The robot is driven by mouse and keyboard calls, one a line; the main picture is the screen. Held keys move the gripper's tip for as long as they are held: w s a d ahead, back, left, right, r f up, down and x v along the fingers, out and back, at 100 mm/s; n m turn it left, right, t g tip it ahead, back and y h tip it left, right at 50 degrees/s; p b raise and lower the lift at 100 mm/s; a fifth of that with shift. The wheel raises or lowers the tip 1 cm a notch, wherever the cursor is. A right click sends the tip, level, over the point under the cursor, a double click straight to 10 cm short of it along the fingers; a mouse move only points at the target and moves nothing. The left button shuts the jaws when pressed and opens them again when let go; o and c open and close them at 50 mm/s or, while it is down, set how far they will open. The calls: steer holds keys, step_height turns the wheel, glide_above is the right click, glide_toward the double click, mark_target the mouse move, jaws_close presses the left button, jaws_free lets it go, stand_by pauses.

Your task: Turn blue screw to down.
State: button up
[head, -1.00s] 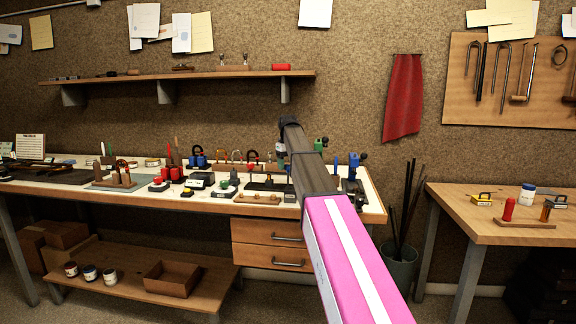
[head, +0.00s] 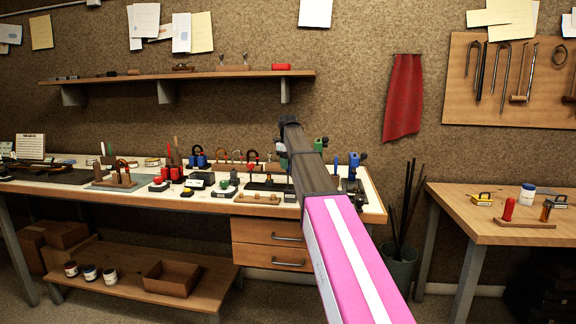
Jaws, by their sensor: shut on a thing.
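My arm reaches from the lower right over the right part of the long workbench (head: 262,209). My gripper (head: 284,140) is at its far end, small and dark, near the back of the bench. It is shut on what appears to be the blue screw. The fingertips and the screw are mostly hidden by the arm, so I cannot tell which way the screw points. A small greenish fixture (head: 281,153) shows just below and left of the gripper. Another fixture with blue parts (head: 355,162) stands right of the arm, apart from the gripper.
A green fixture (head: 321,144) shows right of the arm. Several small stands and locks crowd the bench, including a blue one (head: 197,159). A shelf (head: 200,76) hangs behind. A side table (head: 465,226) and a bin of rods (head: 398,266) are at the right.

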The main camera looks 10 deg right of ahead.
steer(key=n, duration=0.5)
steer(key=shift+n, duration=0.3)
steer(key=n, duration=0.9)
steer(key=shift+n, duration=0.4)
steer(key=n, duration=0.5)
steer(key=shift+n, duration=0.3)
steer(key=n, duration=1)
steer(key=shift+w, duration=0.1)
steer(key=n, duration=1)
steer(key=shift+n, duration=0.3)
